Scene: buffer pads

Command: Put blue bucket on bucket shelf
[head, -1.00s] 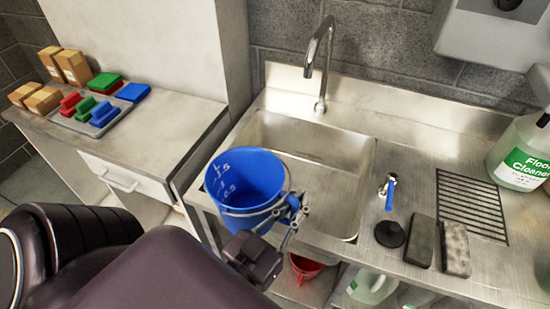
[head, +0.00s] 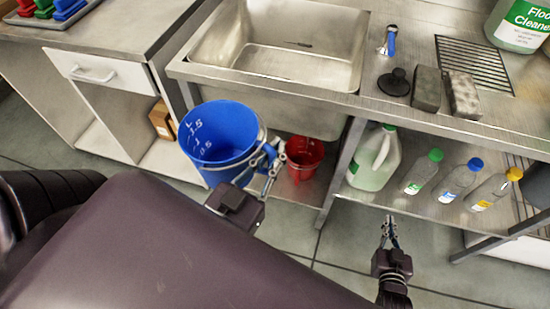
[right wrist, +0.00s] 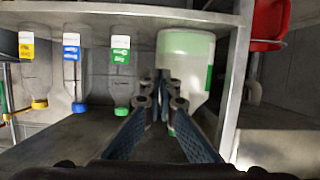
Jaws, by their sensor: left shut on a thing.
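The blue bucket (head: 215,150) hangs upright in the head view, in front of the sink counter and left of the red bucket (head: 303,155). My left gripper (head: 268,160) is shut on the blue bucket at its right rim and handle. The low metal shelf (head: 300,190) under the sink holds the red bucket; the blue bucket hides part of its left side. My right gripper (head: 389,222) is in front of the bottle shelf with its fingers together and empty; it also shows in the right wrist view (right wrist: 162,85).
A shelf post (head: 340,175) stands right of the red bucket. Beyond it are a white jug (head: 373,165) and several bottles (head: 455,183). The sink (head: 290,45) overhangs the low shelf. A cabinet (head: 95,85) stands at left.

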